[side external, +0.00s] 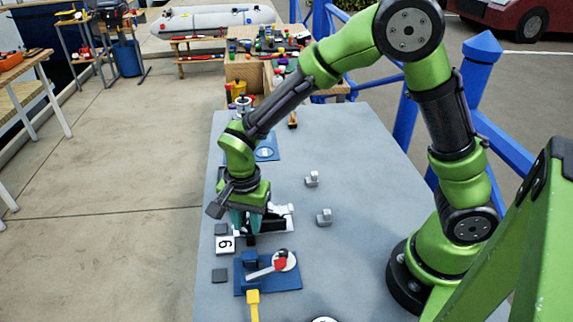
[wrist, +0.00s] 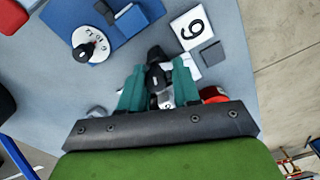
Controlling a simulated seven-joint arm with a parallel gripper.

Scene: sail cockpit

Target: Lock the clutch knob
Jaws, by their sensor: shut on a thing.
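My gripper (side external: 248,232) points down over a white and black fitting (side external: 283,214) on the grey table. In the wrist view, the two teal fingers (wrist: 157,82) are shut on a black knob (wrist: 155,62), which appears to be the clutch knob. The knob's lower part and most of its white base are hidden by the fingers and the gripper body. The angle of the knob relative to its base cannot be told. In the side view the knob is mostly hidden behind the fingers.
A white numbered card (side external: 226,244) and small dark squares lie beside the fitting. A blue plate (side external: 268,287) with a white disc stands nearer the camera, and another (side external: 267,144) lies beyond. Two grey pieces (side external: 312,178) (side external: 324,217) stand right. The table's right half is largely clear.

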